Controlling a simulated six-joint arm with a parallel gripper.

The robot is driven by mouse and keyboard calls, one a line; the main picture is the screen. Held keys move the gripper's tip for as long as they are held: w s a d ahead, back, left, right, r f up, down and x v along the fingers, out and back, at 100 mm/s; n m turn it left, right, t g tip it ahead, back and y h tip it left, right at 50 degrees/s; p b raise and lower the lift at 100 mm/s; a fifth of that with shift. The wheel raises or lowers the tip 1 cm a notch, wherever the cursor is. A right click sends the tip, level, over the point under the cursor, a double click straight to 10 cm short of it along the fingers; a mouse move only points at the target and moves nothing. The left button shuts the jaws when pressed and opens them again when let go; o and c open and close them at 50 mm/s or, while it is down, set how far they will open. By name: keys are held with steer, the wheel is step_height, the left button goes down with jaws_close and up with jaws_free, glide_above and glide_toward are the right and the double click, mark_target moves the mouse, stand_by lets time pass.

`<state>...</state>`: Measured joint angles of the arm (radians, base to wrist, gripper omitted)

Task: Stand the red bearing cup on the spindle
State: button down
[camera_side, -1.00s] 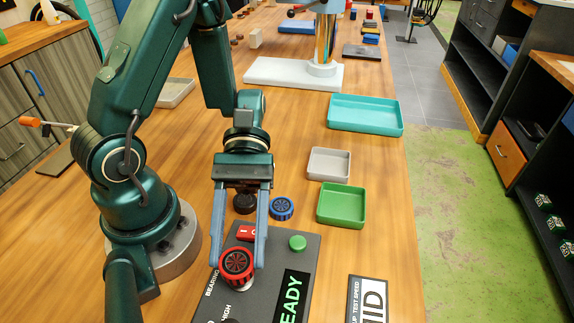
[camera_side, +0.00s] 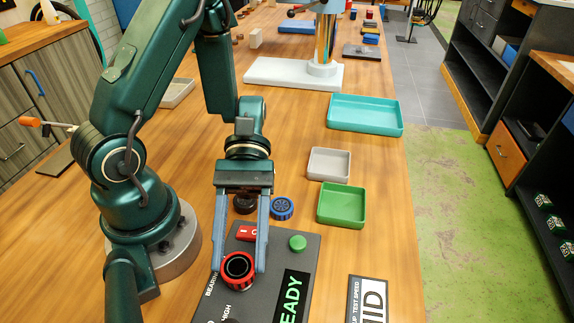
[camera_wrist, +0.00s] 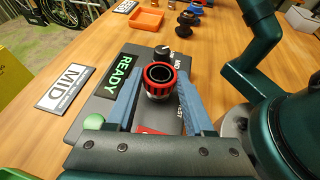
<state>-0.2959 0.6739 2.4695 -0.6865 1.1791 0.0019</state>
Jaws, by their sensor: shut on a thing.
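The red bearing cup (camera_side: 238,281) is between the two blue fingers of my gripper (camera_side: 239,268), over the dark test unit (camera_side: 265,305). Its dark hollow mouth shows in the side view. In the wrist view the red bearing cup (camera_wrist: 147,83) shows as a ribbed red ring around a dark hollow, between the fingertips of my gripper (camera_wrist: 160,76). My gripper is shut on it. A pale metallic part shows just under the cup in the wrist view. I cannot tell whether this is the spindle, or whether the cup rests on it.
The unit carries a red switch (camera_side: 246,233), a green button (camera_side: 297,243) and a READY display (camera_side: 291,298). Blue (camera_side: 282,208) and black (camera_side: 245,204) cups stand behind it. Green (camera_side: 342,219), grey (camera_side: 328,177) and teal (camera_side: 366,130) trays stand right. A MID display (camera_side: 369,302) stands front right.

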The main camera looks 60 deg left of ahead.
steer(key=shift+f, duration=0.1)
steer(key=shift+c, duration=1)
jaws_free()
